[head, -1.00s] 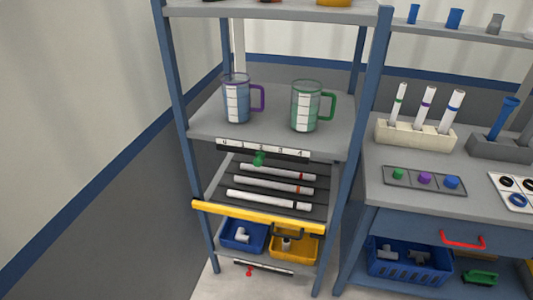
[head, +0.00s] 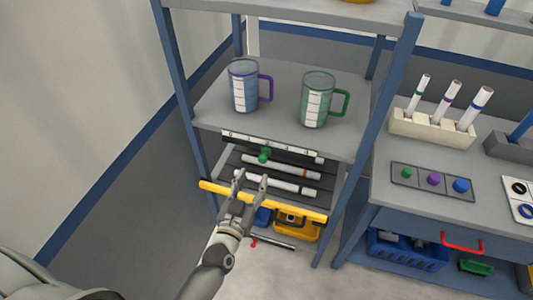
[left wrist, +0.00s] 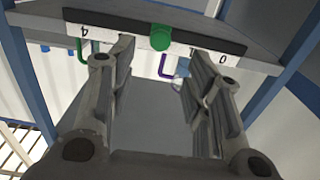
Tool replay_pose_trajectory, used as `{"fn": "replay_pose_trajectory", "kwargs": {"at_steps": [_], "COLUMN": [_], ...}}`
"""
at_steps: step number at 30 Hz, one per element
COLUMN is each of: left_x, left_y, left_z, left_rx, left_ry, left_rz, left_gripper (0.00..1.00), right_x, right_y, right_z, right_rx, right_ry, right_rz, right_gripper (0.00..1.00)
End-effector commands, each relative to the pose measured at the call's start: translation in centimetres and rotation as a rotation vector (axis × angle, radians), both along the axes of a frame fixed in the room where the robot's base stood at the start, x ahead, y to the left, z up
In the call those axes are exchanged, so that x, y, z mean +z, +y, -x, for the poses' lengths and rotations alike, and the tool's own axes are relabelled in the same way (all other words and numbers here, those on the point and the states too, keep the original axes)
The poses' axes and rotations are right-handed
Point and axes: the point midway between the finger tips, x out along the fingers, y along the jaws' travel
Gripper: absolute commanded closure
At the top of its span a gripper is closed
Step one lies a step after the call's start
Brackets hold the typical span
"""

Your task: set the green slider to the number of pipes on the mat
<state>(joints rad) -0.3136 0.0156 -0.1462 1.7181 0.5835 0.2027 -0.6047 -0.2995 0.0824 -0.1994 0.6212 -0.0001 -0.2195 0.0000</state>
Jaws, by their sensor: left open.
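The green slider (head: 263,155) is a small knob on a dark rail under a white number strip on the shelf's front edge. In the left wrist view the green knob (left wrist: 161,38) sits near the middle of the strip, between 4 on the left and 0 on the right. Two white pipes, a rear one (head: 285,169) and a front one (head: 285,184), show on the dark mat (head: 284,177) below; the shelf edge may hide more. My left gripper (head: 251,178) is open and empty, in front of and below the knob. My right gripper is out of view.
A yellow bar (head: 292,208) crosses the shelf front just below the mat. Blue posts (head: 370,135) flank the shelf. A purple-handled jug (head: 244,90) and a green-handled jug (head: 317,103) stand above the strip. A table with a tube rack (head: 432,128) is to the right.

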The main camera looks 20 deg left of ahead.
Motion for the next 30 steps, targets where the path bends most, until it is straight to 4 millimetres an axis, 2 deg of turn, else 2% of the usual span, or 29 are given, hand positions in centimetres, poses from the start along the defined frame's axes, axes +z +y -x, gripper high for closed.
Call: {"fn": "replay_pose_trajectory", "kwargs": {"at_steps": [9,15,21,29,30], "left_x": [0.2,0.1,0.0,0.0,0.0], "left_y": [-0.2,-0.3,-0.4,-0.4,-0.4], "left_z": [-5.8,-8.3,-9.2,-9.3,-9.3], "left_rx": [-0.001,-0.002,-0.002,-0.002,-0.002], "left_ry": [-0.002,0.000,0.001,0.001,0.001], "left_rz": [-0.001,-0.001,0.000,0.000,0.000], "left_gripper": [0.54,0.54,0.54,0.54,0.60], "right_x": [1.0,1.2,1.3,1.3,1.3], "right_y": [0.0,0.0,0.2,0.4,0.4], "right_z": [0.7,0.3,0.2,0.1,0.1], "right_rx": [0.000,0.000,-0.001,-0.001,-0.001], "right_ry": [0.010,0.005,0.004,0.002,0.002], "right_rz": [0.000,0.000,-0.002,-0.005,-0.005], "right_gripper": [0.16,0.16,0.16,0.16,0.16]}}
